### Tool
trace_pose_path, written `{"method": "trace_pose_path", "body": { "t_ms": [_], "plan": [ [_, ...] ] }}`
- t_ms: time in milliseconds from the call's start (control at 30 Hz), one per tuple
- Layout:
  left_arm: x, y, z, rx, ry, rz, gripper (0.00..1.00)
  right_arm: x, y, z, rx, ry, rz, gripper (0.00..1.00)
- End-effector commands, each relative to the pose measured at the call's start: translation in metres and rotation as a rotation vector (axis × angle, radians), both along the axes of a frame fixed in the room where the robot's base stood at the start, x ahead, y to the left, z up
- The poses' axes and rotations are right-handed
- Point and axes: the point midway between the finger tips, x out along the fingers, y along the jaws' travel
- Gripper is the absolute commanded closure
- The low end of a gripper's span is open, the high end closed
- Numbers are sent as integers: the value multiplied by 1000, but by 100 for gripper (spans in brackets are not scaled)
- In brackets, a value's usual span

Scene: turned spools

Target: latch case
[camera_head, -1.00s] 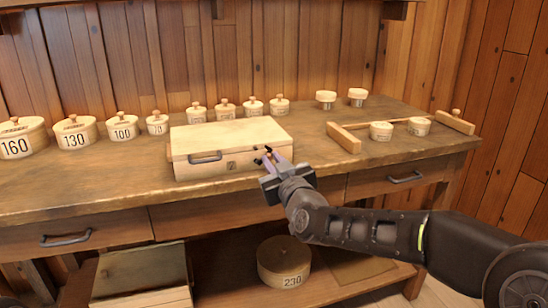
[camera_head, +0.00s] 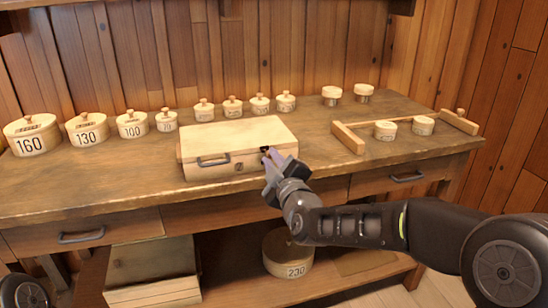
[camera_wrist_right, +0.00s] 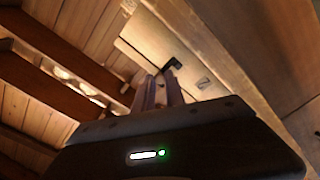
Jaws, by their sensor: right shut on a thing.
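The pale wooden case (camera_head: 238,134) lies on the workbench with its lid down. A dark handle (camera_head: 213,161) and a small square plate (camera_head: 239,167) are on its front. A small black latch (camera_head: 265,150) is at the right of the front. It also shows in the right wrist view (camera_wrist_right: 172,64), just at the fingertips. My right gripper (camera_head: 268,158) reaches the case front from below right and is shut on the latch; its fingers partly hide it. In the right wrist view the fingers (camera_wrist_right: 162,88) are close together. My left gripper is not in view.
Several lidded round boxes, such as the one marked 160 (camera_head: 31,135), stand behind and left of the case. A wooden rack (camera_head: 348,138) with two small round boxes (camera_head: 385,130) is to the right. The bench top (camera_head: 110,180) left of the case is clear.

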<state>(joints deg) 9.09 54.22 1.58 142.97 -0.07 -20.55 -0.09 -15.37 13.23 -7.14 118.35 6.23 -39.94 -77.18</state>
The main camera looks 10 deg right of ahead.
Motion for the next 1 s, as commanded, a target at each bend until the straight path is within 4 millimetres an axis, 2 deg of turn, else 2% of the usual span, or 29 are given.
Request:
{"method": "trace_pose_path", "body": {
  "t_ms": [433,467,700,1000],
  "plan": [
    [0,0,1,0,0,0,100,0,1,0,-14,-2,1,100],
    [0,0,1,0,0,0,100,0,1,0,-14,-2,1,82],
    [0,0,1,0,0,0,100,0,1,0,-13,-2,1,63],
    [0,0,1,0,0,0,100,-2,0,0,-12,-1,0,63]
  ]
}}
